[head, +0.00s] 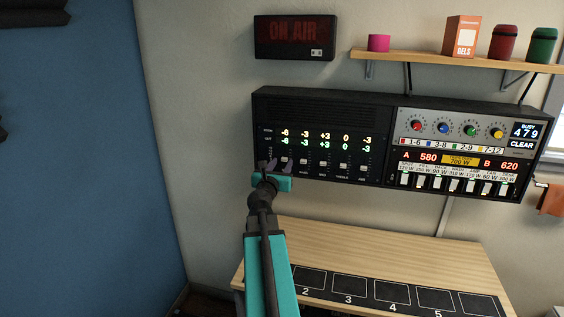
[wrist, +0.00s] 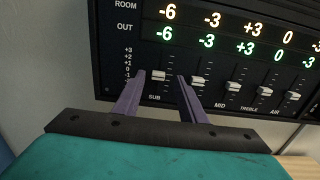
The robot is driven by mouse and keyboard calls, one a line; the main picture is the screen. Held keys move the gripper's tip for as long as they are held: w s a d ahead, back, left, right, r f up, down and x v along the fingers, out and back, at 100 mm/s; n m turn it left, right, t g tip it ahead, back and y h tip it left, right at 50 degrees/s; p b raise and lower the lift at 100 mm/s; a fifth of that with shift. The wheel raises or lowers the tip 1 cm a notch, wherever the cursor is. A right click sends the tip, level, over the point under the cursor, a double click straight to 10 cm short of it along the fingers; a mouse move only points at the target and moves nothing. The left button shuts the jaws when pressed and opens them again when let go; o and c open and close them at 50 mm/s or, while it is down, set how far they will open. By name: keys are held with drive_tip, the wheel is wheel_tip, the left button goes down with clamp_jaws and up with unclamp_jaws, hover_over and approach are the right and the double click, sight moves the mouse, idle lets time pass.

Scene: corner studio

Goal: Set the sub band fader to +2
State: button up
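The mixer panel (head: 330,108) is a black wall unit with a row of band faders. The sub fader (wrist: 158,76) is the leftmost one, a pale cap on a vertical slot, low beside the +3-to-negative scale (wrist: 128,62), around the -1 mark. Above it, the room and out readouts both show -6 in the wrist view. My gripper (head: 274,166) is at the panel's lower left. In the wrist view my gripper (wrist: 161,78) is open, with its purple fingers on either side of the sub cap and visible gaps. Whether the tips touch the panel is unclear.
The neighbouring fader (wrist: 197,80) stands just right of the right finger; the mid fader (wrist: 233,86) and others follow. A lamp-control unit (head: 470,150) with knobs and switches adjoins on the right. A wooden table (head: 370,248) is below, a shelf (head: 450,62) above.

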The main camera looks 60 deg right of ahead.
sight(284, 159)
drive_tip(key=shift+x, duration=1.35)
drive_tip(key=shift+c, duration=0.3)
clamp_jaws()
